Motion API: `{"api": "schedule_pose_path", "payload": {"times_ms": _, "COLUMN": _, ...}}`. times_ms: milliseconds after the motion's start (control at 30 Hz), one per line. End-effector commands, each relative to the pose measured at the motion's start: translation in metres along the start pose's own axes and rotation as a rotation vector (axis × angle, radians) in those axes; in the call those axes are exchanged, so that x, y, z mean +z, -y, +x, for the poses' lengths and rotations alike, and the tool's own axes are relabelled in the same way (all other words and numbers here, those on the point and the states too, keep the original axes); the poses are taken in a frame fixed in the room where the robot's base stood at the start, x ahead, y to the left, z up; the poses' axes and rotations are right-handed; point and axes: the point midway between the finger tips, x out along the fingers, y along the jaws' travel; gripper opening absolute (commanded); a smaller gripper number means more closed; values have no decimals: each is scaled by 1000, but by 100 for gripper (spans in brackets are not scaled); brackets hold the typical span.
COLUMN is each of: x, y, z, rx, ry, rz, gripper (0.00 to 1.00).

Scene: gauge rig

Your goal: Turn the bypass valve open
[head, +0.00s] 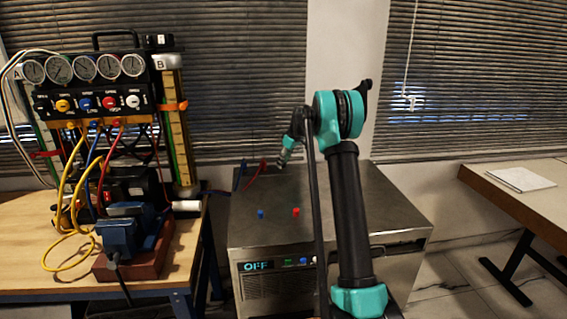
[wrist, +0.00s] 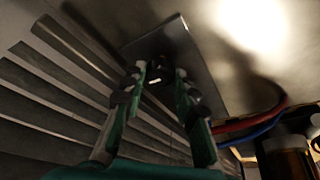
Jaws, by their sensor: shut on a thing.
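My gripper (head: 284,158) reaches down over the back of the steel cabinet in the head view. In the wrist view my gripper (wrist: 160,82) has its two fingers on either side of a small dark fitting (wrist: 157,68) with a pale mark, in front of a grey metal plate (wrist: 188,48). The jaws are shut on this fitting; whether it is the bypass valve I cannot tell. The gauge rig (head: 95,75) at the left carries several dials above a row of coloured knobs (head: 98,103). The fitting is not discernible in the head view.
The steel cabinet (head: 260,225) has a lit OFF display, with a blue cap (head: 261,213) and a red cap (head: 296,212) on top. Red and blue hoses (wrist: 250,125) run right of my fingers. A vise (head: 125,235) stands on the wooden bench; slatted blinds are behind.

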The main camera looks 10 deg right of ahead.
Motion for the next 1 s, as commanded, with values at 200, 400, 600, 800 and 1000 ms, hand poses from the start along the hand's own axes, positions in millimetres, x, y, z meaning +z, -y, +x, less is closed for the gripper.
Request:
{"api": "schedule_pose_path", "payload": {"times_ms": 200, "x": 0, "y": 0, "z": 0, "rx": 0, "ry": 1, "rz": 0, "gripper": 47}}
{"api": "schedule_pose_path", "payload": {"times_ms": 400, "x": 0, "y": 0, "z": 0, "rx": 0, "ry": 0, "rz": 1, "gripper": 50}}
{"api": "schedule_pose_path", "payload": {"times_ms": 600, "x": 0, "y": 0, "z": -6, "rx": 1, "ry": 0, "rz": 1, "gripper": 50}}
{"api": "schedule_pose_path", "payload": {"times_ms": 800, "x": 0, "y": 0, "z": -36, "rx": 1, "ry": 0, "rz": 1, "gripper": 50}}
{"api": "schedule_pose_path", "payload": {"times_ms": 1000, "x": 1, "y": 0, "z": -78, "rx": 1, "ry": 1, "rz": 2, "gripper": 50}}
